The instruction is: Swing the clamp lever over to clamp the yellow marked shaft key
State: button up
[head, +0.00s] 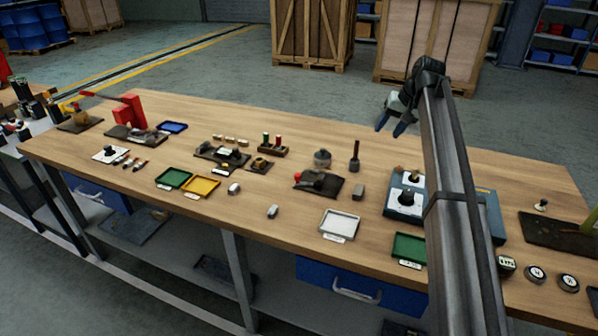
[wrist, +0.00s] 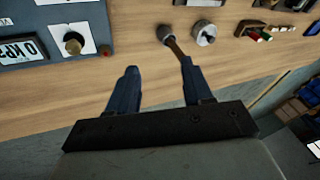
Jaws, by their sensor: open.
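A dark base plate (head: 328,190) near the middle of the table carries a dark clamp with a red ball knob (head: 298,177) on its left side, which looks like the lever's end. Only the plate's edge (wrist: 200,2) shows at the top of the wrist view. I cannot make out a yellow marked shaft key; it is too small or hidden. My gripper (head: 392,120) is open and empty, above the far side of the table, behind and right of the clamp. Its two spread fingers (wrist: 160,82) show in the wrist view.
A dark upright post (head: 355,157) and a round metal part (head: 322,158) stand behind the clamp. A grey block (head: 358,192) lies to its right, then a blue box (head: 405,205) with a knob. A white tray (head: 340,225) is in front.

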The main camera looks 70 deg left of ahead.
jog(key=s+a+f+n+h, duration=0.1)
jog(key=s+a+n, duration=0.15)
jog(key=s, duration=0.35)
jog(key=s+a+f+n+h, duration=0.1)
jog(key=s+a, duration=0.3)
jog(key=s, duration=0.2)
jog(key=n+t+h, duration=0.1)
jog(key=n+h, duration=0.1)
jog(key=n, duration=0.3)
send_over(298, 175)
jog(key=f, duration=0.2)
jog(key=shift+m, duration=0.25)
notch_tip(298, 175, down, 12)
jog(key=shift+f, duration=0.15)
grip_shut()
